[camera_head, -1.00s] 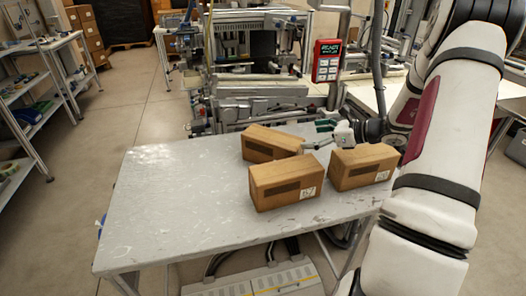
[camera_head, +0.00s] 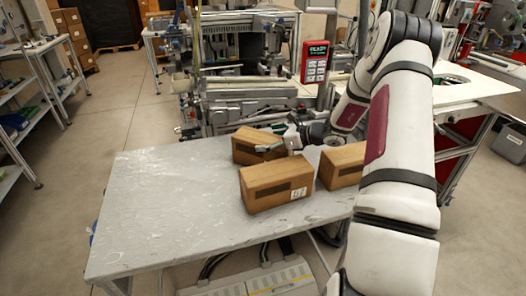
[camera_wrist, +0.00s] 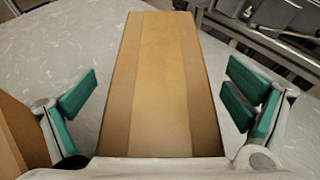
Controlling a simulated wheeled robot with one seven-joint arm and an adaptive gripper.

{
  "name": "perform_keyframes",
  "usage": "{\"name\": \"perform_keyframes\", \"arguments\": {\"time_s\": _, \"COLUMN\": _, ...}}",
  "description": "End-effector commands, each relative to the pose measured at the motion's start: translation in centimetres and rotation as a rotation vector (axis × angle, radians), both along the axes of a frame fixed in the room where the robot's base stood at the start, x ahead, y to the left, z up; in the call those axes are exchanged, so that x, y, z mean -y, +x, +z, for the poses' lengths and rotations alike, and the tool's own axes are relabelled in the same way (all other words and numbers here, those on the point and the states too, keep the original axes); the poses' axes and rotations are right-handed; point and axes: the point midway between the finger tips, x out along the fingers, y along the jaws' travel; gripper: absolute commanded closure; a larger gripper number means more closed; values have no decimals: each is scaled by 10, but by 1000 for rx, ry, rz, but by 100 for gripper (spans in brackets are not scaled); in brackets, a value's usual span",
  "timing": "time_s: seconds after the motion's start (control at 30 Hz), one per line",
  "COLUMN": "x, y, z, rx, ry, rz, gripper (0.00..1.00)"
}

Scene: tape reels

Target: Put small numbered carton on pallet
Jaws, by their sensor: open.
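Three brown cartons stand on the grey table (camera_head: 150,215). The back carton (camera_head: 243,151) lies under my gripper (camera_head: 274,141); in the wrist view this carton (camera_wrist: 160,85) runs lengthwise between the spread green-padded fingers (camera_wrist: 160,100), with gaps on both sides. The gripper is open and holds nothing. The front carton (camera_head: 275,187) has a dark strip and a white number label; its digits are too small to read surely. The right carton (camera_head: 341,168) is partly hidden by my arm. Which carton is the task's one, I cannot tell.
A wooden pallet (camera_head: 120,48) seems to lie on the floor far back. The table's left half is bare. Machinery (camera_head: 245,100) stands close behind the table. Another carton's side (camera_wrist: 15,140) is close to the left finger in the wrist view.

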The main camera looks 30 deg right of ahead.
Motion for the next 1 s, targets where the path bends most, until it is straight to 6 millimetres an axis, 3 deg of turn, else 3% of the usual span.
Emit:
{"name": "perform_keyframes", "arguments": {"time_s": 0.27, "x": -3, "y": 6, "z": -3, "rx": 0, "ry": -2, "rz": -1, "gripper": 3}}
{"name": "perform_keyframes", "arguments": {"time_s": 0.63, "x": -3, "y": 5, "z": -5, "rx": -4, "ry": 0, "rz": -1, "gripper": 85}}
{"name": "perform_keyframes", "arguments": {"time_s": 1.0, "x": -4, "y": 5, "z": -5, "rx": -5, "ry": 3, "rz": -1, "gripper": 88}}
